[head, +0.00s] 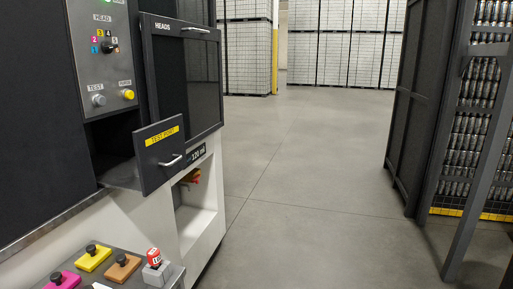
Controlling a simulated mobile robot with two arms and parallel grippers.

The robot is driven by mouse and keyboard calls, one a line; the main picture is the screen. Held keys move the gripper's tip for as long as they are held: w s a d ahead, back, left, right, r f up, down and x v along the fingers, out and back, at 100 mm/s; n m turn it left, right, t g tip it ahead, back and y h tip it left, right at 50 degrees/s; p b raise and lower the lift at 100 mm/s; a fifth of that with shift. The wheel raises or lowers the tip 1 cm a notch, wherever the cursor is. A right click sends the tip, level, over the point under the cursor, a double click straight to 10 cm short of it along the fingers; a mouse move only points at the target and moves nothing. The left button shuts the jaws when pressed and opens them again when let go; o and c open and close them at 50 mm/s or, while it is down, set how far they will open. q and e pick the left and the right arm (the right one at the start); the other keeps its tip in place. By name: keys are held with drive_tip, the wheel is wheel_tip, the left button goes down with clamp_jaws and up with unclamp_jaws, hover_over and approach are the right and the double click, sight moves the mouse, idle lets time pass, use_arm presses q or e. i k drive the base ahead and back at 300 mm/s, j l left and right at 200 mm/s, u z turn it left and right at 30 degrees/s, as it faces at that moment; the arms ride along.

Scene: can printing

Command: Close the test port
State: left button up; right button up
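The test port door (160,153) is a dark panel with a yellow "TEST PORT" label and a silver bar handle (170,161). It stands open, swung out from the machine at the left of the head view. The dark port opening (112,145) shows to the left of the door, with a grey ledge at its bottom. Neither of my grippers is in view.
A control panel (103,60) with knobs and a yellow button sits above the port. The HEADS door (185,75) is right of it. Coloured blocks (94,257) sit on a tray below. Open floor (310,180) lies to the right, before a can rack (475,130).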

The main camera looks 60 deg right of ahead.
sight(159, 146)
drive_tip(key=z, duration=1.25)
